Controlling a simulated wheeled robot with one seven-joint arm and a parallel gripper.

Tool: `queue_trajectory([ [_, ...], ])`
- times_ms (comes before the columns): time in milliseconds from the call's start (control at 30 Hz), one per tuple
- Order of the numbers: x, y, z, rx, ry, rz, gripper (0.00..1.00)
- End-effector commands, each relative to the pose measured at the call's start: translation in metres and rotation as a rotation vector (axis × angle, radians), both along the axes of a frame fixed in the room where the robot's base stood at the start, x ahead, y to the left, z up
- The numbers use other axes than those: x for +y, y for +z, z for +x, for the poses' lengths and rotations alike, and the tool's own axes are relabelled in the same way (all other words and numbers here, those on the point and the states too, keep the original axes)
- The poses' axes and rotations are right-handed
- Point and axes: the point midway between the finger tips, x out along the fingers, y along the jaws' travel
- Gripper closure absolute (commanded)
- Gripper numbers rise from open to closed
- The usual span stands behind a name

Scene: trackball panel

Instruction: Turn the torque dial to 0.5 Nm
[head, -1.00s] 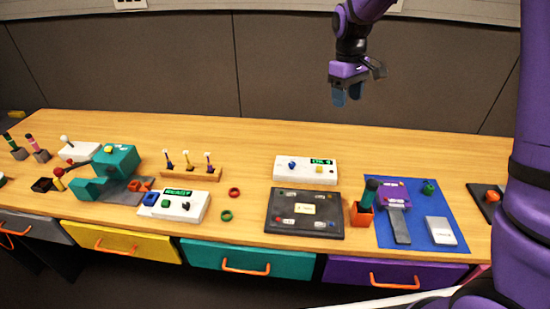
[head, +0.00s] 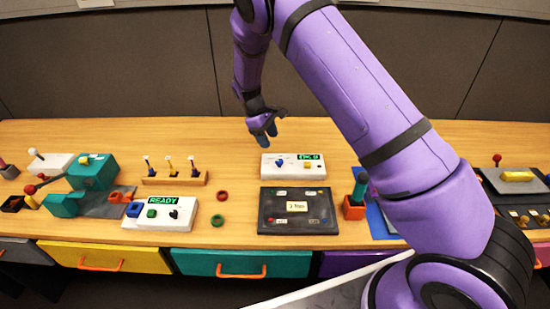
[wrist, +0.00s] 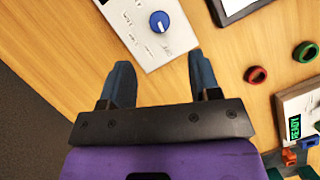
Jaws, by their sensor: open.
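The torque dial is a blue knob (head: 280,162) on the left part of a white box (head: 293,174) with a small green-lit display (head: 308,157), whose text I cannot read surely. In the wrist view the blue knob (wrist: 159,21), with a white pointer line, sits on the white panel (wrist: 150,48) beyond my fingertips. My gripper (head: 266,138) is open and empty, above and behind the box in the head view. In the wrist view my gripper (wrist: 160,65) has its fingers spread, with the knob ahead of the gap, apparently untouched.
A dark tray (head: 268,226) lies in front of the dial box. A white box reading READY (head: 160,224), a red ring (head: 222,196) and a green ring (head: 217,220) are to its left. An orange holder (head: 354,208) stands to its right. My arm hides much of the right side.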

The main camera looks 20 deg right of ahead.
Motion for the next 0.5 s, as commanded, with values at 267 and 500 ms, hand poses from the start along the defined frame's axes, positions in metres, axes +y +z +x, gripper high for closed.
queue_trajectory([
  [267, -0.015, -0.046, -0.013, 0.002, -0.001, -0.002, 0.43],
  [500, -0.024, -0.074, -0.021, 0.001, -0.002, -0.001, 0.43],
])
